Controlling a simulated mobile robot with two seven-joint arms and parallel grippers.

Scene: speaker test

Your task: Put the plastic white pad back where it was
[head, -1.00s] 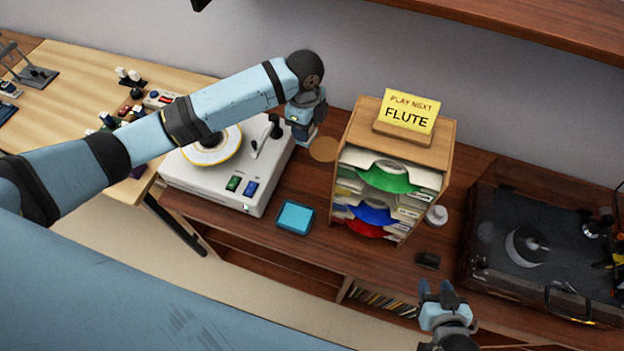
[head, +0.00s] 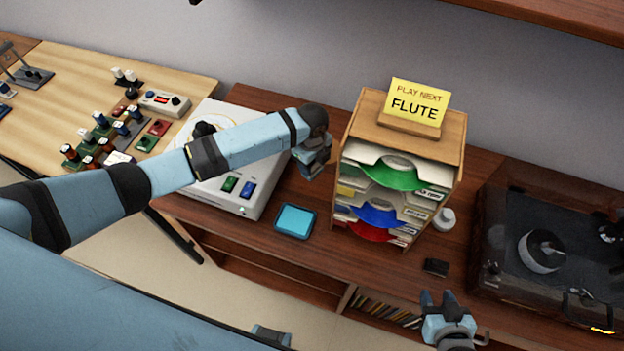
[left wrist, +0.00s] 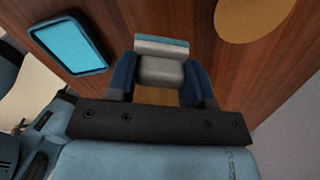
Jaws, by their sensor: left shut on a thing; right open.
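My left gripper (head: 312,170) is between the white machine and the paper rack, over the brown cabinet top. In the left wrist view its two blue fingers (left wrist: 160,80) are shut on a small pale pad (left wrist: 161,70) with a white and blue strip along its far edge. I cannot tell from these views whether the pad touches the wood. A blue tray with a dark rim (head: 278,229) lies on the cabinet in front of the gripper, and it also shows in the left wrist view (left wrist: 33,33). My right gripper (head: 443,298) is open and empty at the front edge.
The rack (head: 405,150) with coloured sleeves and a yellow FLUTE sign (head: 415,101) stands right of my left gripper. The white machine (head: 250,200) stands left. A tan disc (left wrist: 255,15) lies nearby. A white knob (head: 444,218), small black box (head: 436,267) and turntable (head: 550,262) are right.

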